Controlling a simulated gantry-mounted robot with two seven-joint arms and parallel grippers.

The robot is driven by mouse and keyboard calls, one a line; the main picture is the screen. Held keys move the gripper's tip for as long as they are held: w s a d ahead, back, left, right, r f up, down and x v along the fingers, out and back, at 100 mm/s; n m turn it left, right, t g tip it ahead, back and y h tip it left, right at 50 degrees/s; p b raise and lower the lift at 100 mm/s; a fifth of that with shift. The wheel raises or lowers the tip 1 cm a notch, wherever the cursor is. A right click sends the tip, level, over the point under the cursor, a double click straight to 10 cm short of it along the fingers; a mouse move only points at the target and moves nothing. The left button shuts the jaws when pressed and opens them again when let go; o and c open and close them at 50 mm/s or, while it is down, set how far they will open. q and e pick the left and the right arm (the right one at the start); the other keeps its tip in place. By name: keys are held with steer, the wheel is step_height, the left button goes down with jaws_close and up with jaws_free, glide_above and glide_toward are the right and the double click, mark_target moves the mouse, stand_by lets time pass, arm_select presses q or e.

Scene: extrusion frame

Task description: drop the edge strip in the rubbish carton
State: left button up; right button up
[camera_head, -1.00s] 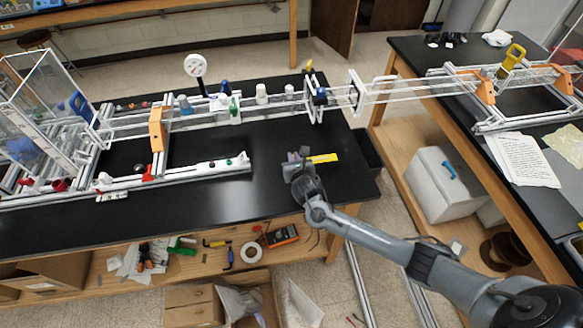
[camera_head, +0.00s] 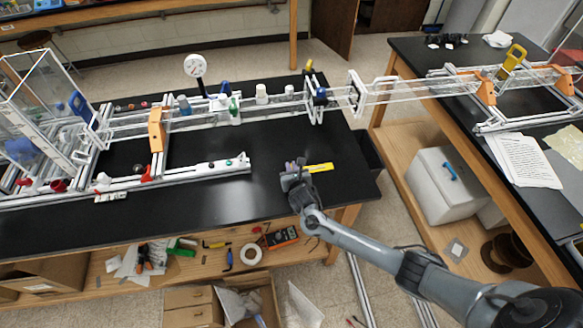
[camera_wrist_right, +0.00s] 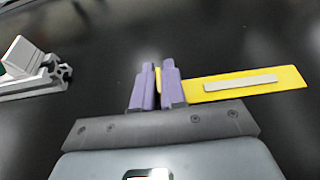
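The edge strip (camera_head: 319,168) is a flat yellow strip over the black bench top, near its right end. In the right wrist view the strip (camera_wrist_right: 245,84) has a pale grey bar on its face and sticks out to the right of the fingers. My right gripper (camera_head: 293,166) has purple fingers, closed on the left end of the strip; yellow shows between them in the wrist view (camera_wrist_right: 158,82). The gap between strip and bench cannot be told. An open cardboard carton (camera_head: 192,297) with grey-white contents stands on the floor below the bench front. My left gripper is not in view.
A white rail assembly (camera_head: 215,165) lies on the bench left of my gripper. A clear tube on a frame with bottles (camera_head: 261,93) runs behind. The bench's lower shelf holds tools and a tape roll (camera_head: 251,253). Bare bench surrounds the strip.

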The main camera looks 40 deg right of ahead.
steer(key=o, duration=0.4)
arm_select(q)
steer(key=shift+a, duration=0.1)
arm_select(e)
steer(key=shift+r, duration=0.2)
steer(key=p+v, duration=0.2)
steer(key=v, duration=0.9)
steer(key=shift+s+a+p, duration=0.25)
steer(key=shift+s+p, duration=0.05)
steer(key=shift+s, duration=0.05)
steer(key=s+a+f+m+g+y, duration=0.2)
steer(key=s+a+m+g+y, duration=0.25)
steer(key=s+a+m, duration=0.65)
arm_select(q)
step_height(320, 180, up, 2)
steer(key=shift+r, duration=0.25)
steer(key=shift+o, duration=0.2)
arm_select(e)
steer(key=s+r+m+g, duration=0.2)
steer(key=s+m, duration=0.5)
steer(key=m, duration=0.2)
steer(key=s+r+m+g+y, duration=0.1)
steer(key=s+r+m+g, duration=0.1)
steer(key=s+m, duration=0.6)
steer(key=shift+s+r+m, duration=0.2)
steer(key=shift+r+m, duration=0.2)
steer(key=shift+r, duration=0.05)
